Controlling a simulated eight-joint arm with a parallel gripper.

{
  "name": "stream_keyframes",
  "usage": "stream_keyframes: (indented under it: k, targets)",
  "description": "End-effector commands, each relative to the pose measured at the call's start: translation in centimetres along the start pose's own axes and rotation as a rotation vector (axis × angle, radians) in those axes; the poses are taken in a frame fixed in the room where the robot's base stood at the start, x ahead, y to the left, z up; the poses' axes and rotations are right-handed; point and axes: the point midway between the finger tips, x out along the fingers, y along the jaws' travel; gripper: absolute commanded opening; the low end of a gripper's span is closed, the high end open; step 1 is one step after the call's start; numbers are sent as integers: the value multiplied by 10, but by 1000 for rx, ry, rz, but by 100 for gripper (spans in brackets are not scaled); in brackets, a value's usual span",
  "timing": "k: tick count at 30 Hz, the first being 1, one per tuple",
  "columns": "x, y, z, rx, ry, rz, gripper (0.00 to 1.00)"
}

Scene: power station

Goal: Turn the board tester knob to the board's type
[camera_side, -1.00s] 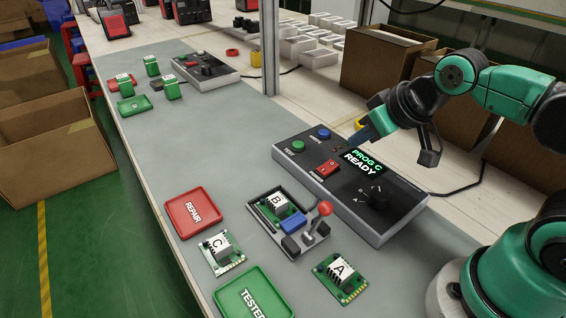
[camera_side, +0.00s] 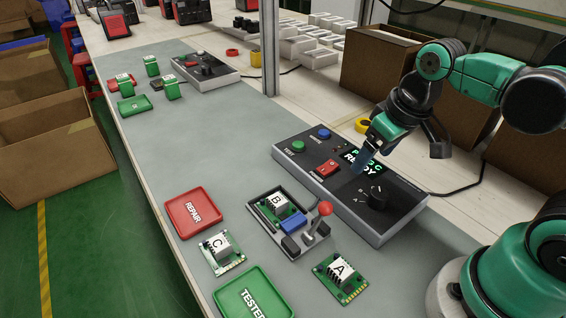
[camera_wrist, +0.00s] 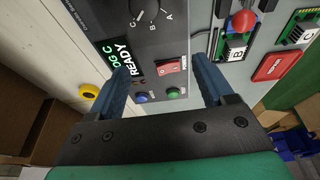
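The black knob (camera_side: 377,198) is on the tester's right end, with letters A and B visible beside it. In the wrist view the knob (camera_wrist: 148,9) is at the top, with A, B and C around it. The tester display (camera_side: 362,163) is partly behind my gripper; in the wrist view the visible part of the display (camera_wrist: 119,64) reads "OG C READY". Board B (camera_side: 276,204) sits in the fixture (camera_side: 258,211) beside the red-ball lever (camera_side: 326,208). My gripper (camera_side: 362,162) is above the display, short of the knob. Its blue fingers are apart and empty (camera_wrist: 160,72).
Board C (camera_side: 221,250) and board A (camera_side: 341,278) lie on the mat near the red REPAIR tray (camera_side: 194,212) and green TESTED tray (camera_side: 253,296). The tester has a green button (camera_side: 298,146), a blue button (camera_side: 323,133) and a red power switch (camera_side: 327,167). Cardboard boxes (camera_side: 385,68) stand behind.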

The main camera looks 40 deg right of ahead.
Motion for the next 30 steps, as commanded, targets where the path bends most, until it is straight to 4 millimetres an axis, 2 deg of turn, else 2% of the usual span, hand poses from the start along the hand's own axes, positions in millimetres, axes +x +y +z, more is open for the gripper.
stream_keyframes:
  k: [3, 7, 11, 22, 30]
  targets:
    - [4, 6, 14, 2, -181, -6, 74]
    - [6, 9, 24, 1, -281, -14, 74]
    - [13, 9, 27, 0, -293, -15, 74]
    - [47, 8, 37, 0, -289, -14, 74]
    - [58, 8, 41, 1, -289, -14, 74]
